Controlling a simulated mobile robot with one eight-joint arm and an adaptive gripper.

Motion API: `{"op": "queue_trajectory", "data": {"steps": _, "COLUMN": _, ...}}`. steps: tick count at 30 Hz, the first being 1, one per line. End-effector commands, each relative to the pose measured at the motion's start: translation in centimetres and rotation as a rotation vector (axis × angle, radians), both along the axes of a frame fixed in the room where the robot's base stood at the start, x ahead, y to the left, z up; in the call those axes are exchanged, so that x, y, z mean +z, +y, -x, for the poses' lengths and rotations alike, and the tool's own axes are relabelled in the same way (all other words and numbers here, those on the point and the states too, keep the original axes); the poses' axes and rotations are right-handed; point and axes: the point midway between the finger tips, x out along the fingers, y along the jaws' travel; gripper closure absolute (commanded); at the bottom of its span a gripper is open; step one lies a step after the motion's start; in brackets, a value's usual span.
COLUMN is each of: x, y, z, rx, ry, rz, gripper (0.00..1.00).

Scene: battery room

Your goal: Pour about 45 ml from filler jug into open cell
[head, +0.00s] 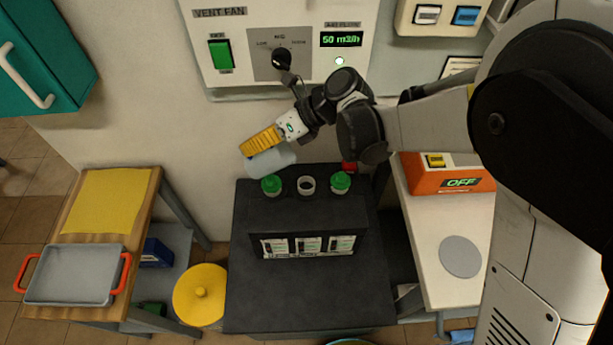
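The black battery (300,218) stands in the middle with three cell necks on top. Green caps (271,184) and (341,182) cover the outer two. The middle one is the open cell (306,185), a pale ring with a dark hole. The filler jug (270,161), pale blue-grey, is tilted well over, above and left of the open cell. My gripper (262,141) reaches in from the upper right, with a yellow ridged part along the jug's upper side. It appears shut on the jug. The fingertips' far side, the jug's mouth and any liquid stream cannot be made out.
A vent fan panel (208,15) is on the wall behind. A red item (349,167) sits behind the right cap. A wooden-topped table with a grey tray (75,275) is left, near a yellow round lid (200,294). An orange unit (445,178) is on the right bench.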

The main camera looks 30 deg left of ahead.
Motion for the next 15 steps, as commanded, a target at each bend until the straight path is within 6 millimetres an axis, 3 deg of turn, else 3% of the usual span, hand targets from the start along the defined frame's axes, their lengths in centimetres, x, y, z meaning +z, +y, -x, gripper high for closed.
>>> {"op": "queue_trajectory", "data": {"steps": 7, "x": 3.0, "y": 0.3, "z": 0.2, "rx": 0.002, "ry": -0.057, "rz": 0.094, "gripper": 1.0}}
{"op": "queue_trajectory", "data": {"steps": 15, "x": 2.9, "y": 0.5, "z": 0.3, "rx": 0.002, "ry": -0.089, "rz": 0.148, "gripper": 1.0}}
